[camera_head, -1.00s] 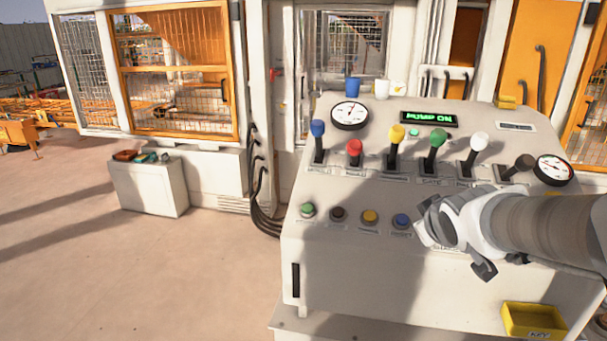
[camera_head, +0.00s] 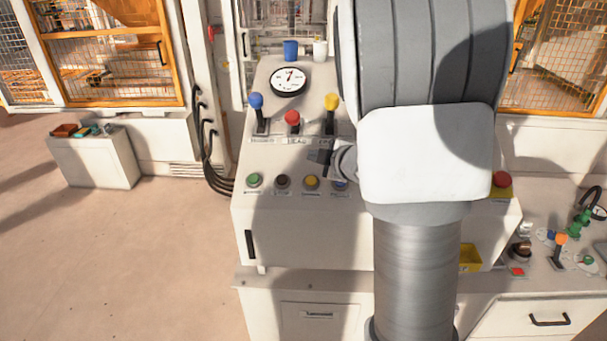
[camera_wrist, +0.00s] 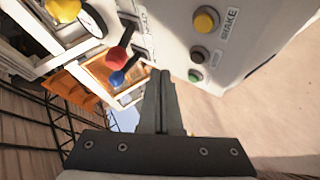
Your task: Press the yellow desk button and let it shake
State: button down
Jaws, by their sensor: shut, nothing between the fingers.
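The yellow desk button (camera_head: 311,182) sits in a row of round buttons on the sloped white desk. It also shows in the wrist view (camera_wrist: 205,20), beside a label that reads as "SHAKE", with its first letter hard to make out. My gripper (camera_wrist: 163,75) is shut and empty in the wrist view. Its fingertips are apart from the yellow button, which lies up and to the right of them in that view.
A green button (camera_head: 254,180), a dark button (camera_head: 282,182) and a partly hidden blue button (camera_head: 340,184) flank the yellow one. Blue, red and yellow-knobbed levers (camera_head: 331,102) stand behind the row. A red button (camera_head: 502,180) is right of my arm.

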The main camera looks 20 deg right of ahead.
aim_at(309, 176)
jog(key=shift+f, duration=0.1)
jog(key=w+f+b, duration=0.1)
jog(key=f+b, duration=0.1)
jog(key=w+d+f+b, duration=0.1)
jog(key=f+b, duration=0.1)
jog(key=f, duration=0.1)
jog(key=w+f+b, duration=0.1)
jog(key=f+b, duration=0.1)
jog(key=f, duration=0.1)
jog(key=shift+w+d, duration=0.15)
jog(key=shift+d, duration=0.05)
dwell(2.2)
jog(key=shift+w+f+b, duration=0.15)
jog(key=shift+f+b, duration=0.15)
jog(key=shift+b, duration=0.2)
jog(key=shift+w+d+f+b, duration=0.15)
jog(key=shift+w+f+b, duration=0.05)
jog(key=shift+f+b, duration=0.25)
dwell(0.5)
dwell(0.3)
jog(key=shift+s+r+p, duration=0.35)
jog(key=shift+r+p, duration=0.15)
jog(key=shift+r, duration=0.3)
